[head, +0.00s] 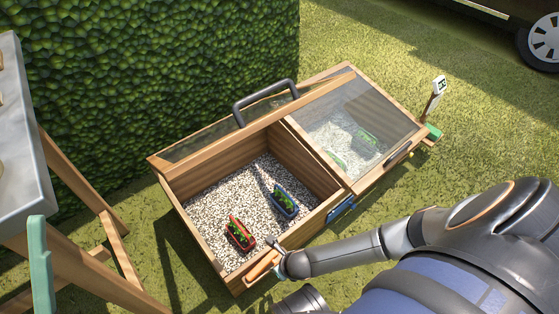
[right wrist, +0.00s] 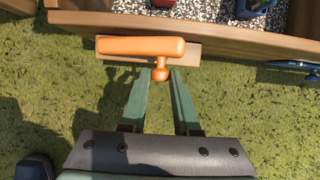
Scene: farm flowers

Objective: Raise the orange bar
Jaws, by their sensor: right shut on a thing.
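The orange bar (head: 262,267) lies along the front wall of a wooden cold frame, at its left compartment. In the right wrist view the orange bar (right wrist: 135,46) is level, with a short knobbed stem pointing down at its right part. My right gripper (head: 280,258) is at the bar's right end. In the right wrist view its two green fingertips (right wrist: 160,72) stand on either side of the stem and are shut on it. The left compartment's glazed lid with a grey handle (head: 265,101) is swung back.
The left compartment's gravel (head: 225,190) holds a red planter (head: 240,234) and a blue planter (head: 285,202). The right compartment's glazed lid (head: 356,120) is shut. A blue bar (head: 341,209) is on the front wall. A hedge (head: 150,70) stands behind, and a table (head: 22,130) at left.

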